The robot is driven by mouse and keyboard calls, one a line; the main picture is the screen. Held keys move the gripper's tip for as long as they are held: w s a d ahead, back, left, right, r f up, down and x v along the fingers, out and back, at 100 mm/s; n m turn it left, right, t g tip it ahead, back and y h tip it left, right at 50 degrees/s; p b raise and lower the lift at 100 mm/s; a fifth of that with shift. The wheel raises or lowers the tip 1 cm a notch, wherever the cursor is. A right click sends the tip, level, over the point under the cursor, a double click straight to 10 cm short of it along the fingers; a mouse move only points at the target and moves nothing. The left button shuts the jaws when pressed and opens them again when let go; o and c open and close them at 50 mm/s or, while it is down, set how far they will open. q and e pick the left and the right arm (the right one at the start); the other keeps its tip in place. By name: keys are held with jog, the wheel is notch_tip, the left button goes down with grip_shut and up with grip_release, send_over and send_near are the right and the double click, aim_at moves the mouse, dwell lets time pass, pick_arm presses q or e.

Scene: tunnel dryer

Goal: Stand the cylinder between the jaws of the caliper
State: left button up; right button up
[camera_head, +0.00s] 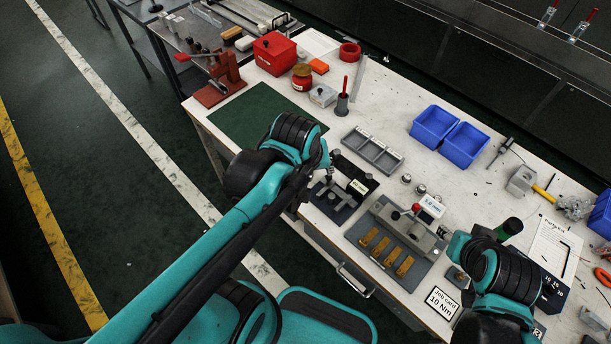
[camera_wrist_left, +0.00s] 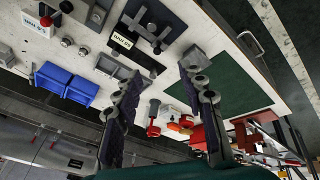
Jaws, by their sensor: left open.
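A black caliper-like tool (camera_head: 358,187) with a pale readout lies on a dark plate near the table's front edge; it also shows in the left wrist view (camera_wrist_left: 122,41). Small metal cylinders (camera_head: 421,189) stand to its right on the white table; I cannot tell which one is the task's cylinder. No cylinder is seen between the jaws. My left gripper (camera_wrist_left: 160,92) is open, its two fingers apart and nothing held between them. In the head view it is partly hidden by its own arm, left of the caliper. My right arm shows at the right, but its fingers are hidden.
A grey divided tray (camera_head: 373,152) lies behind the caliper. A grey fixture with brass pieces (camera_head: 404,266) stands to its right. Two blue bins (camera_head: 434,126) stand farther back. A dark green mat (camera_head: 254,119) leaves bare room at the left, near a red box (camera_head: 275,53).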

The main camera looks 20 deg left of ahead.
pick_arm(q)
jog(key=s+m+t, duration=0.1)
jog(key=m, duration=0.1)
jog(key=s+a+r+m+t, duration=0.1)
jog(key=m, duration=0.1)
jog(key=s+m, duration=0.1)
jog(key=m, duration=0.1)
jog(key=shift+s+a+r+t, duration=0.15)
jog(key=shift+s+a+t, duration=0.1)
jog(key=shift+s+t, duration=0.15)
